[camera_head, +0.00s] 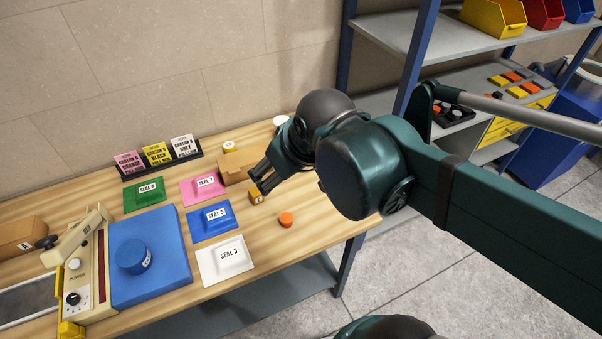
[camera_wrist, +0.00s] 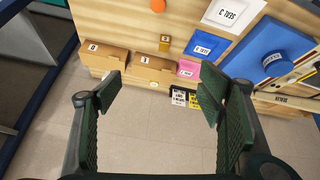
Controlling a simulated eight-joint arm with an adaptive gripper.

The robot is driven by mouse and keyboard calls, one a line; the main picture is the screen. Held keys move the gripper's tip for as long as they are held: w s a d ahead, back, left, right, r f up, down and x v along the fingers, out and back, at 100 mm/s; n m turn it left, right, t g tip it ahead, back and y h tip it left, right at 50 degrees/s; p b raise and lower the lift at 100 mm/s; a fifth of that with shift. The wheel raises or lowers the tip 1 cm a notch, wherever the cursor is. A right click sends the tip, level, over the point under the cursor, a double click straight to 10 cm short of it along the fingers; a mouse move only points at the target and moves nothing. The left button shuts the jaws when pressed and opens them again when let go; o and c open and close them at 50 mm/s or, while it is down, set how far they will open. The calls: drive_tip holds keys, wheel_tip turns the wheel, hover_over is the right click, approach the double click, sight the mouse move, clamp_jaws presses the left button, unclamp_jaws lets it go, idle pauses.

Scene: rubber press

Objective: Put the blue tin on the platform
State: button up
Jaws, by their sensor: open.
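The blue tin (camera_head: 132,256) is a short round cylinder with a small label. It stands on a flat blue slab (camera_head: 176,232), which looks like the platform, at the left of the wooden table. In the wrist view the tin (camera_wrist: 275,64) and slab (camera_wrist: 260,40) show at the right edge. My gripper (camera_head: 260,181) is open and empty, above the table's far right part, well right of the tin. In the wrist view its two fingers (camera_wrist: 160,92) are spread wide with nothing between them.
A cream sealing machine (camera_head: 89,265) stands left of the slab. Green, pink, blue and white seal pads (camera_head: 225,262) lie to its right. A small yellow block (camera_head: 256,197) and an orange disc (camera_head: 286,219) are near my gripper. Cardboard boxes (camera_wrist: 104,57) and a card rack (camera_head: 162,158) line the back.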

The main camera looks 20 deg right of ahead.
drive_tip(key=s+d+m, duration=0.2)
drive_tip(key=d+m, duration=0.1)
drive_tip(key=shift+s+d+f+t+h, duration=0.25)
drive_tip(key=shift+s+f+t+h, duration=0.05)
drive_tip(key=shift+s+f+t, duration=0.1)
